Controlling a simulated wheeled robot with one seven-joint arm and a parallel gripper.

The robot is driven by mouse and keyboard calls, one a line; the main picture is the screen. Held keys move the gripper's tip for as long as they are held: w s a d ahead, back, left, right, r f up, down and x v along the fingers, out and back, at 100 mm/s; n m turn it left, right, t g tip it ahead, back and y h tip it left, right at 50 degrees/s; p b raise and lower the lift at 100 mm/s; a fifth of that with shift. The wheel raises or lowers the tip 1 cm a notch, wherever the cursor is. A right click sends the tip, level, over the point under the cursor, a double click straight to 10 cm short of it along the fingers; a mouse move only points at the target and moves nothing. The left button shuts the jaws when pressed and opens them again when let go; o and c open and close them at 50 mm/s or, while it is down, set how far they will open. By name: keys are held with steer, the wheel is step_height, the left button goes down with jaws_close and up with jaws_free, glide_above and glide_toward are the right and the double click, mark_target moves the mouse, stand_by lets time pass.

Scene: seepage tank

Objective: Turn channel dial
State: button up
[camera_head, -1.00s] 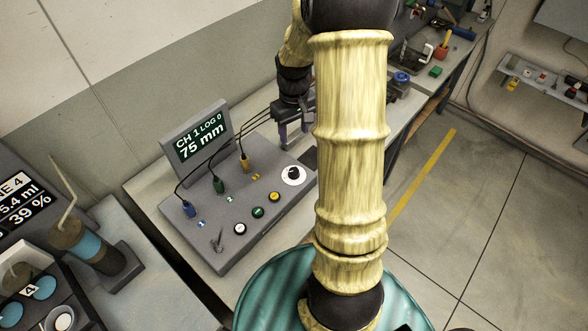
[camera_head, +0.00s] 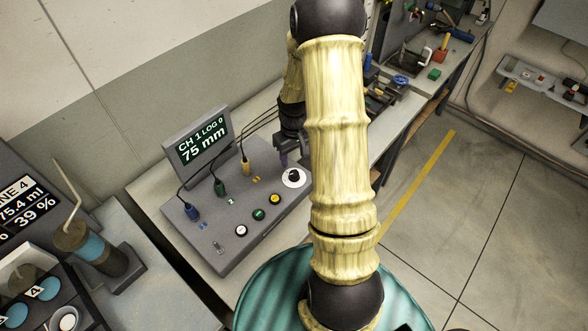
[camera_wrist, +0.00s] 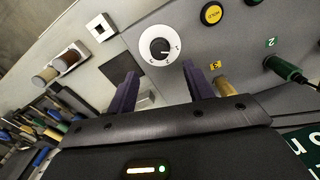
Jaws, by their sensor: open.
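The channel dial is a white round dial with a black knob (camera_wrist: 159,46) on the grey console; in the head view it (camera_head: 293,178) sits at the console's right end. In the wrist view my gripper (camera_wrist: 159,75) is open, with two purple fingers apart below the dial and nothing between them. The knob lies just past the fingertips, and contact is not visible. In the head view my gripper (camera_head: 283,160) is beside the dial, partly hidden by my arm. The console screen (camera_head: 203,146) reads "CH 1 LOG 0, 75 mm".
Blue, green and yellow plugs (camera_head: 246,167) with cables stand on the console. White, green and yellow buttons (camera_head: 259,214) and a toggle switch (camera_head: 217,247) lie along its front. In the wrist view a yellow button (camera_wrist: 212,13) is right of the dial.

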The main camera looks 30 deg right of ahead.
mark_target(294, 173)
step_height(294, 173, down, 8)
steer(key=shift+f+p, duration=0.1)
steer(key=shift+p, duration=0.75)
steer(key=c, duration=1)
steer(key=shift+m+b, duration=0.3)
steer(key=shift+m, duration=0.1)
steer(key=m+b, duration=0.2)
steer(key=m, duration=0.3)
steer(key=m+b, duration=0.1)
steer(key=m, duration=0.5)
steer(key=shift+b, duration=0.35)
